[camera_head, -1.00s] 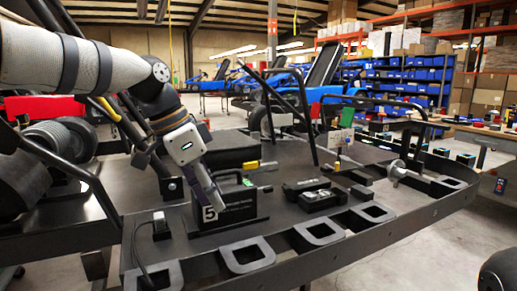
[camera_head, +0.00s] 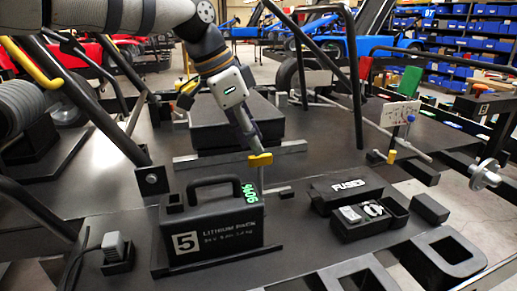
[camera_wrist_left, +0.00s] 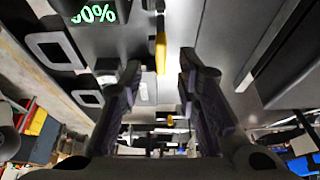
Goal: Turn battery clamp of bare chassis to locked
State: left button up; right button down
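The battery clamp (camera_head: 260,160) is a yellow-tipped lever on a post just behind the battery. The black battery (camera_head: 212,230), marked 5 and LITHIUM PACK, stands upright with its handle on top and a green readout on its end. My left gripper (camera_head: 250,138) points down just above the clamp's yellow tip. In the left wrist view the gripper (camera_wrist_left: 160,66) has its fingers apart, with the yellow clamp handle (camera_wrist_left: 161,50) seen between them. I cannot tell whether a finger touches it. My right gripper is not in view.
An open fuse box (camera_head: 365,222) with its FUSES lid (camera_head: 347,187) lies right of the battery. A connector on a cable (camera_head: 116,248) sits at the left. Black chassis tubes (camera_head: 308,62) rise behind. The flat chassis floor (camera_head: 335,140) has bare areas.

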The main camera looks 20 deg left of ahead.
pick_arm(q)
jog(key=shift+x, duration=1.8)
jog(key=shift+w, duration=0.1)
grip_shut()
